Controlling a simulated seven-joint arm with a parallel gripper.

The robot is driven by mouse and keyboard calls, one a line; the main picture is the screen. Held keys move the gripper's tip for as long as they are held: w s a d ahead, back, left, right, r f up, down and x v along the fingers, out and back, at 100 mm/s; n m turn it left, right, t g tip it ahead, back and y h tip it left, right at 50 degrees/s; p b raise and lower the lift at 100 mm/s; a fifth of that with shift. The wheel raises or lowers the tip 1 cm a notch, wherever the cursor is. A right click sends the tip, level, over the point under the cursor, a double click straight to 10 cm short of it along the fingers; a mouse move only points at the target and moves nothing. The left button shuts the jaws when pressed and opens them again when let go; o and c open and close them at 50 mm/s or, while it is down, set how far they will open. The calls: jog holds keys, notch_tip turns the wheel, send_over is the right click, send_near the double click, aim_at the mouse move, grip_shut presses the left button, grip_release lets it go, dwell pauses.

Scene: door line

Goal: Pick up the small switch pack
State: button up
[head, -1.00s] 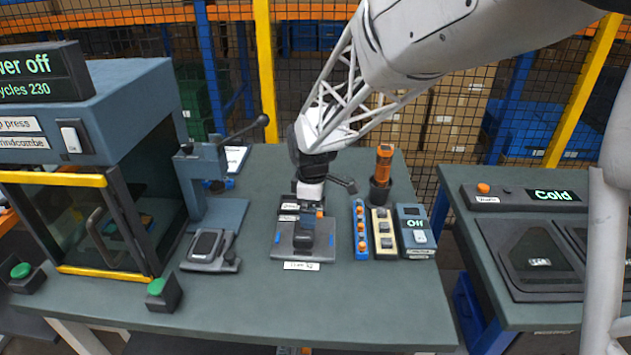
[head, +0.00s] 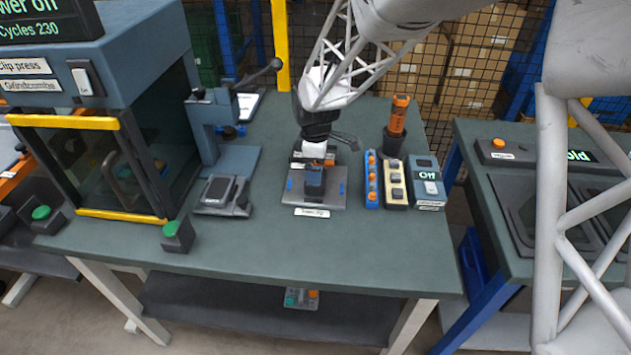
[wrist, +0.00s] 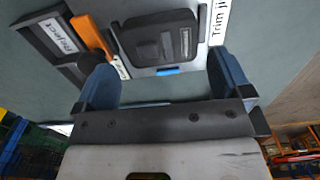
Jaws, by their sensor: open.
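Nothing in view is labelled as the small switch pack. A blue strip with orange buttons (head: 371,180) and a cream strip with dark switches (head: 395,184) lie side by side at the table's right; I cannot tell if either is it. My gripper (wrist: 160,68) is open and empty at the jig plate (head: 330,197), left of both strips. In the wrist view, a dark rounded part (wrist: 160,40) lies on the plate just beyond the open fingers. In the head view, my wrist hides much of the plate's back.
An "Off" box (head: 427,188) stands right of the strips, with an orange-topped tool in a dark cup (head: 392,143) behind. A lever press (head: 210,135) stands left. A tray labelled Reject (wrist: 57,38) adjoins the jig.

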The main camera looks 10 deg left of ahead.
jog(key=shift+f, duration=0.2)
jog(key=shift+f, duration=2.4)
jog(key=c, duration=0.6)
jog(key=shift+r, duration=0.1)
jog(key=shift+r, duration=0.75)
jog(key=shift+s+r, duration=0.15)
jog(key=shift+r, duration=0.8)
jog(key=s+d, duration=0.2)
jog(key=s, duration=0.2)
jog(key=s+d+r, duration=0.1)
jog(key=s+d, duration=0.1)
jog(key=s, duration=0.3)
jog(key=s+d, duration=0.2)
jog(key=s, duration=0.3)
jog(key=shift+s+r, duration=0.15)
jog(key=shift+s, duration=0.1)
